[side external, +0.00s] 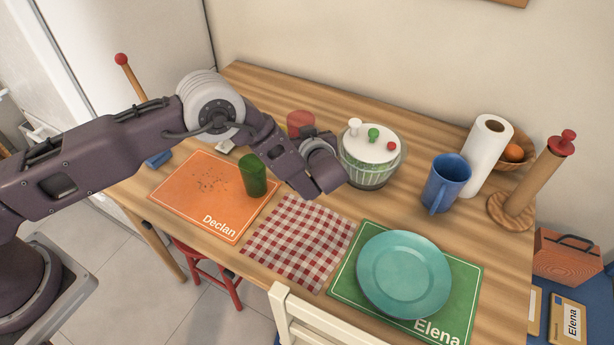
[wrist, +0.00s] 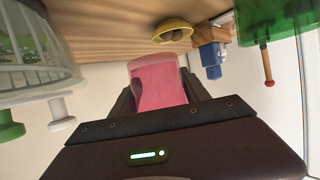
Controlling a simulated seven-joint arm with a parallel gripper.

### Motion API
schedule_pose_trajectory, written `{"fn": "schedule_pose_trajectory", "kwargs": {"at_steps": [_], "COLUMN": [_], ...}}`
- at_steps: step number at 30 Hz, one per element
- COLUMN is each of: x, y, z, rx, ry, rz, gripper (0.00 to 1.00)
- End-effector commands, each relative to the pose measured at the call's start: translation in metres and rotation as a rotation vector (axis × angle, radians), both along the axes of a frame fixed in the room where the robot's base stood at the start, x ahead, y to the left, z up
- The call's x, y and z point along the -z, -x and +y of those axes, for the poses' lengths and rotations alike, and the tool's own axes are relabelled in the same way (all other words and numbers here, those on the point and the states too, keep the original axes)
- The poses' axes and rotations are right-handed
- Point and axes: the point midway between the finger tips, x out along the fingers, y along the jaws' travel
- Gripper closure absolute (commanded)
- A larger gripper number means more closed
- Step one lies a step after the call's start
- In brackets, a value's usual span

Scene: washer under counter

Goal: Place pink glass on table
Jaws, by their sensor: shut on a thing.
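The pink glass (wrist: 157,82) is between the fingers of my gripper (wrist: 158,92) in the wrist view. In the side external view the glass (side external: 300,122) looks red and shows behind my gripper (side external: 309,131), left of the salad spinner. My gripper is shut on the glass. My wrist hides part of the glass and its lower end, so I cannot tell whether it touches the wooden table (side external: 270,92).
A lidded salad spinner (side external: 369,168) stands close right of my gripper. A green glass (side external: 253,175) stands on the orange Declan mat (side external: 190,190). The checkered cloth (side external: 300,240) is bare. A teal plate (side external: 403,273), blue mug (side external: 445,183) and paper roll (side external: 486,155) stand right.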

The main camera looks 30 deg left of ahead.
Motion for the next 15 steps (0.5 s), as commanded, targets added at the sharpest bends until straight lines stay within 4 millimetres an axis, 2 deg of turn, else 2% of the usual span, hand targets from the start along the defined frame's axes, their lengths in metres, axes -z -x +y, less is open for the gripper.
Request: {"fn": "schedule_pose_trajectory", "kwargs": {"at_steps": [3,12,15], "x": [0.031,0.086,0.093], "y": [0.001,0.001,0.0], "z": [-0.001,0.0,0.0], "rx": [-0.003,-0.001,-0.001], "ry": [-0.002,-0.002,-0.001], "rz": [0.002,0.0,-0.002], "gripper": [0.96,0.96,0.96]}}
